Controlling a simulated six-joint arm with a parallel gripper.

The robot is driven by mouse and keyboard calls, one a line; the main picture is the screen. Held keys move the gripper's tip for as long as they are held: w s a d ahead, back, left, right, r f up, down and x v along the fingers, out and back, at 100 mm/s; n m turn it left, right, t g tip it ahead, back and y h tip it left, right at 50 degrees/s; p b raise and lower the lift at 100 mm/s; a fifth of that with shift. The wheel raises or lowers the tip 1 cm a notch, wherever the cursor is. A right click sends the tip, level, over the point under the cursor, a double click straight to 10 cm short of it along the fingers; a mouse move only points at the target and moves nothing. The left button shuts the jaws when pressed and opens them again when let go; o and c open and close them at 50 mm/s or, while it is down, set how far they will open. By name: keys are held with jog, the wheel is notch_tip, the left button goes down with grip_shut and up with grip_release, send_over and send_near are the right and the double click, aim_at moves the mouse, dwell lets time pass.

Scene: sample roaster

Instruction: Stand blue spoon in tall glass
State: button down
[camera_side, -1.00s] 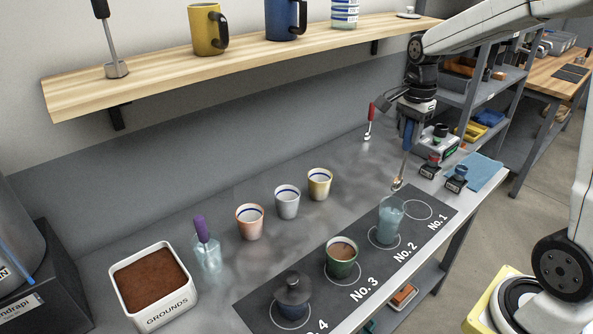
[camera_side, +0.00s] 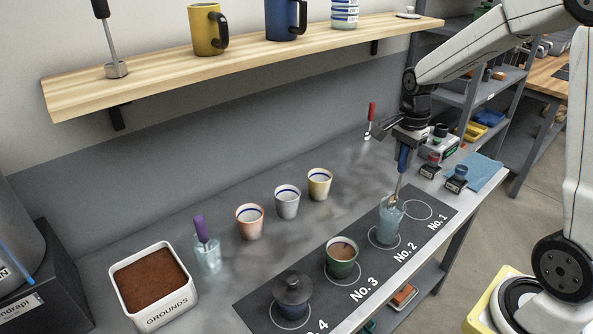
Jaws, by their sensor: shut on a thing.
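The tall glass (camera_side: 386,226) is pale blue and see-through and stands upright on the No. 2 circle of the dark mat. My gripper (camera_side: 405,146) is above it, shut on the blue handle of the blue spoon (camera_side: 403,160). The spoon hangs nearly upright with its metal end down, slightly tilted. Its lower end overlaps the mouth of the glass in this view. I cannot tell how deep it is inside the rim, or whether it touches the glass.
A green cup (camera_side: 342,260) and a dark lidded cup (camera_side: 292,297) stand on the dark mat (camera_side: 262,297). Behind are three small cups (camera_side: 287,203), a glass with a purple-handled tool (camera_side: 206,253) and a grounds bin (camera_side: 156,312). A red-handled tool (camera_side: 371,113) stands behind my gripper.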

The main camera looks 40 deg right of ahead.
aim_at(395, 198)
jog(key=shift+f, duration=4.6)
jog(key=shift+c, duration=1.8)
grip_release()
jog(key=shift+r, duration=0.15)
jog(key=shift+r, duration=3.75)
jog(key=shift+a, duration=0.2)
